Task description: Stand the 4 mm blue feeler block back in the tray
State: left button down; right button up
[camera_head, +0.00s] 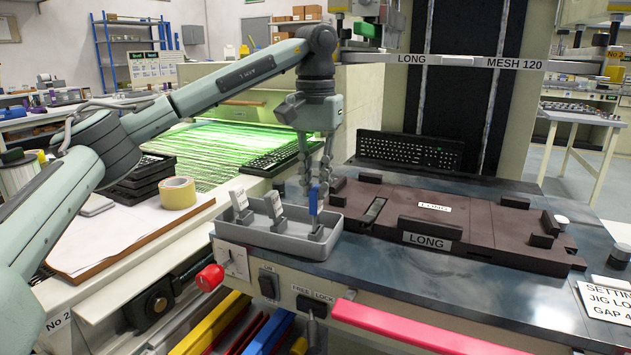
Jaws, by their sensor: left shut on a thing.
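The blue feeler block (314,203) is upright between the fingers of my left gripper (315,186), which is shut on it. The block is at the right end of the grey tray (271,239), directly above or at a small grey holder (317,234). I cannot tell whether its lower end touches the holder. Two pale grey blocks, one at the left (241,205) and one in the middle (274,208), stand tilted in the tray. My right gripper is not in view.
A dark brown jig plate (455,205) labelled LONG lies right of the tray. A black keyboard (410,150) stands behind it. A red knob (210,278) and a FREE/LOCK lever (311,308) are on the front panel. Yellow tape (178,193) lies at the left.

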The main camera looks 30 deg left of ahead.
pick_arm(q)
jog(key=shift+f, duration=0.15)
jog(key=shift+f+b, duration=0.55)
jog(key=shift+f, duration=0.45)
jog(key=c, duration=1.4)
grip_release()
jog(key=shift+c, duration=0.2)
notch_tip(320, 180, up, 6)
jog(key=shift+f+p, duration=0.2)
jog(key=shift+p, duration=0.35)
jog(key=shift+r, duration=0.2)
notch_tip(320, 180, up, 12)
